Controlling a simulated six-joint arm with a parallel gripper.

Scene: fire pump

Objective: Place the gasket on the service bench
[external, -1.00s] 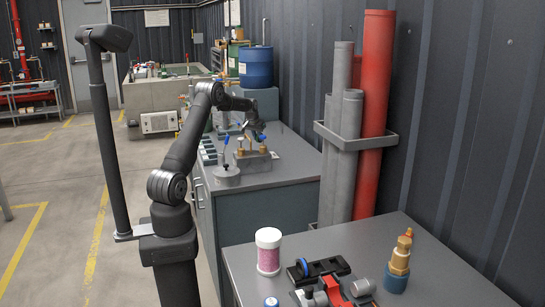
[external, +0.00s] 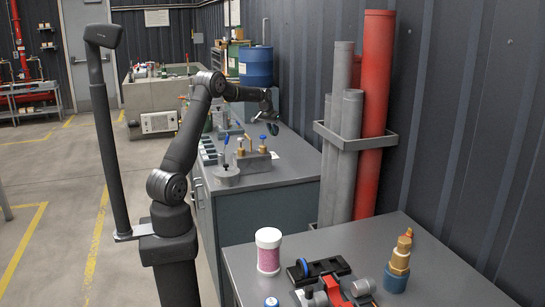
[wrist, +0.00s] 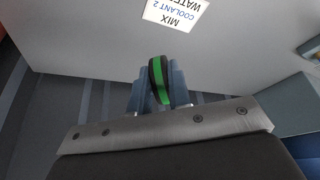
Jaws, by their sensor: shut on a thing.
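In the wrist view, my gripper (wrist: 158,92) is shut on a thin black and green disc-like piece, which I take as the gasket (wrist: 160,78). It is seen nearly edge-on between the fingers, so its full outline is hidden. In the external view, my gripper (external: 272,122) points down above the back right of the grey-topped bench (external: 286,171). The gasket cannot be made out clearly there. I cannot tell whether this bench or the nearer grey table (external: 440,262) is the service bench.
A grey block with brass fittings (external: 255,161) and a round grey piece with an upright rod (external: 226,177) stand on the bench. A blue drum (external: 256,68) is behind. Grey and red pipes (external: 375,90) stand by the wall. A printed coolant label (wrist: 176,12) shows in the wrist view.

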